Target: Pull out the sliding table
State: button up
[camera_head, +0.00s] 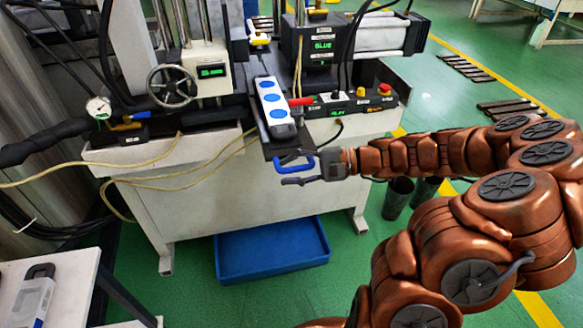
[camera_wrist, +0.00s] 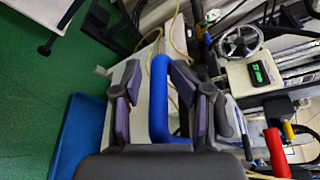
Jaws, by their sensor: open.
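The sliding table (camera_head: 271,147) is a dark narrow plate jutting from the front of the machine. A white mould with blue round spots (camera_head: 272,102) lies on it. A blue handle (camera_head: 308,166) is at the table's front end; it also shows in the wrist view (camera_wrist: 160,95). My gripper (camera_head: 284,168) is at the handle, reaching in from the right. In the wrist view my gripper (camera_wrist: 155,75) has its fingers apart, one on each side of the blue handle. I cannot tell whether either finger touches it.
A blue tray (camera_head: 272,250) lies on the green floor below the machine. A control box with buttons and a red lever (camera_head: 350,101) sits right of the table. A handwheel (camera_head: 171,86) is at left. Dark cylinders (camera_head: 398,198) stand on the floor. A white bench (camera_head: 75,262) is at lower left.

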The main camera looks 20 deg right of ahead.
jog(key=shift+d, duration=0.2)
jog(key=shift+d+r, duration=0.1)
jog(key=shift+d, duration=0.1)
jog(key=v, duration=1.1)
jog(key=shift+s, duration=0.25)
jog(key=shift+d, duration=0.1)
